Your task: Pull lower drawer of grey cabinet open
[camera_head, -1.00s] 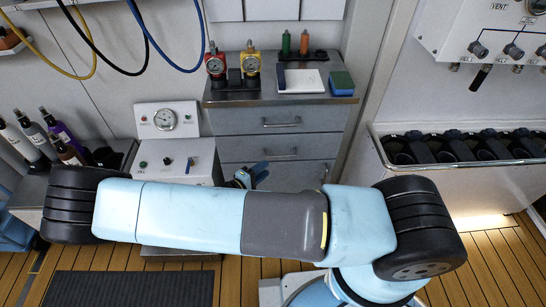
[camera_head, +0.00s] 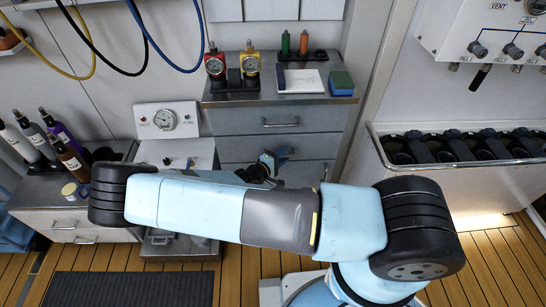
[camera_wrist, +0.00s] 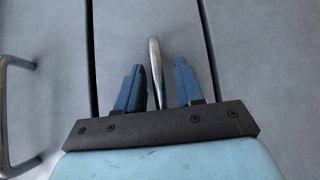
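The grey cabinet (camera_head: 230,121) stands against the back wall with stacked drawers. The top drawer's bar handle (camera_head: 281,123) is clear of my gripper. My gripper (camera_head: 274,160) is in front of the drawers below it, and my arm hides much of the lowest front (camera_head: 312,174). In the wrist view, my gripper (camera_wrist: 161,88) is open, with a bar handle (camera_wrist: 155,60) between its two blue fingers. The handle looks closer to the left finger; contact cannot be told. A second handle (camera_wrist: 15,115) is at the left edge. The visible drawer fronts look shut.
Gauges (camera_head: 250,68), bottles and a blue box (camera_head: 341,83) stand on the cabinet top. A control box (camera_head: 168,125) is left of the cabinet. A rail-edged trough (camera_head: 455,165) stands at right. A dark mat (camera_head: 135,288) lies on the plank floor.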

